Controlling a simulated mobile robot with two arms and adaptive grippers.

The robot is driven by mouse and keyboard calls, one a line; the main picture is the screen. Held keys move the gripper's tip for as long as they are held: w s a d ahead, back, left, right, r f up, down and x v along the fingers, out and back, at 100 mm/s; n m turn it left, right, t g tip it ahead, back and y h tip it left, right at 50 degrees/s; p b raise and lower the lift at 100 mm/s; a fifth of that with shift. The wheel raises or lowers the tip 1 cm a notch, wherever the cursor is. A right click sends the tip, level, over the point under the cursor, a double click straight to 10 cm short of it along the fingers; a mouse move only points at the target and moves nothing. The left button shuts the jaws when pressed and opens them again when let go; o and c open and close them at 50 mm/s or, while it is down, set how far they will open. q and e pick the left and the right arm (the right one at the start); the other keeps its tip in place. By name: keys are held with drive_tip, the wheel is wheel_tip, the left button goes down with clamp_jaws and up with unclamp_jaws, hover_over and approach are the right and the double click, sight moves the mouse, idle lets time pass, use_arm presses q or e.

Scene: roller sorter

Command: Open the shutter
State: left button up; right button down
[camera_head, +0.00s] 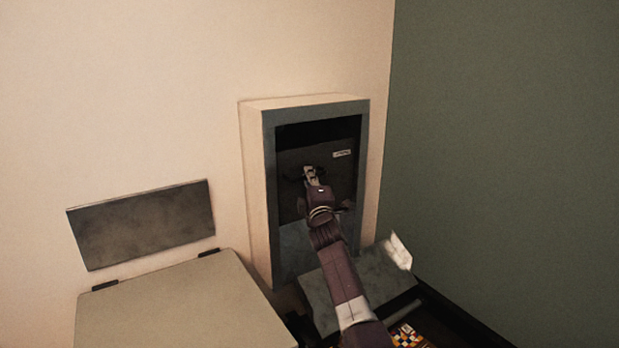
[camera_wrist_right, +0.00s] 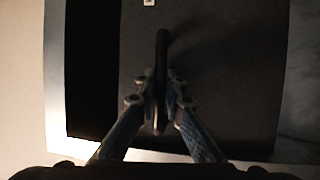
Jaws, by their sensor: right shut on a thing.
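The shutter (camera_head: 335,170) is a dark grey panel inside a box frame (camera_head: 268,190) on the wall. A black gap (camera_head: 310,132) shows above its top edge, and it appears as a black band in the right wrist view (camera_wrist_right: 90,75). The shutter has a dark bar handle (camera_wrist_right: 162,45) and a small white label (camera_head: 342,153). My right gripper (camera_head: 310,178) is at the shutter, and in the right wrist view its fingers (camera_wrist_right: 158,98) are shut on the handle, one on each side. My left gripper is not in view.
A grey panel (camera_head: 143,225) is on the wall at left, above a beige cabinet top (camera_head: 185,310). A grey sloped surface (camera_head: 375,272) lies below the box, partly behind my right arm. A green wall (camera_head: 500,150) stands close on the right. A patterned item (camera_head: 407,335) shows at the bottom.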

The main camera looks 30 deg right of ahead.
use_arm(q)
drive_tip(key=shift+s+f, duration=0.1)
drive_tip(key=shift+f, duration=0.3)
use_arm(e)
drive_tip(key=shift+r, duration=0.35)
drive_tip(key=shift+r, duration=0.1)
drive_tip(key=c, duration=2)
unclamp_jaws()
drive_tip(key=shift+f, duration=0.25)
drive_tip(key=v, duration=1.2)
drive_tip(key=shift+r, duration=0.15)
